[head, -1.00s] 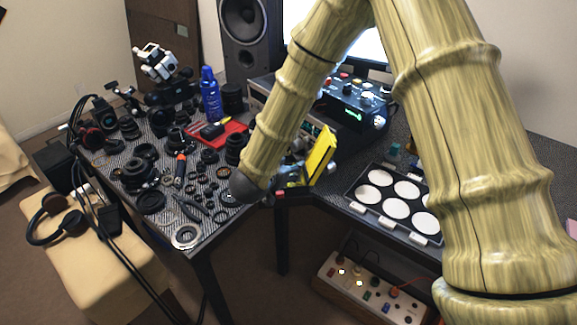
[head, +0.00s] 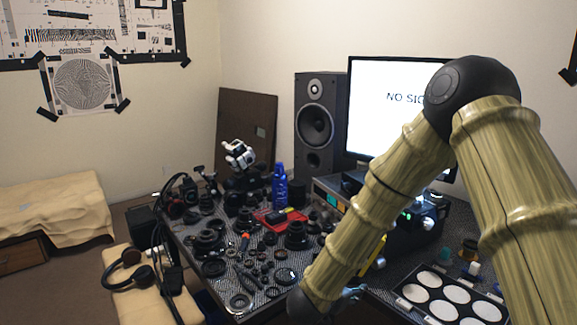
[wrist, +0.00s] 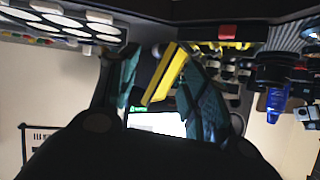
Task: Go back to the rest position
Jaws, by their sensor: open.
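My gripper (wrist: 160,70) is open in the wrist view, its two teal fingers spread apart. A yellow upright object (wrist: 166,74) shows between the fingers; I see no contact with it. In the head view my arm bends down over the desk, and its forearm hides most of the gripper. The yellow object (head: 373,253) shows in part just behind the forearm. Nothing is visibly held.
The desk (head: 205,285) carries many lens parts, a blue bottle (head: 279,185) and a red tray (head: 279,218). A monitor (head: 385,105) and a speaker (head: 315,128) stand behind. A tray of white discs (head: 405,296) lies at right.

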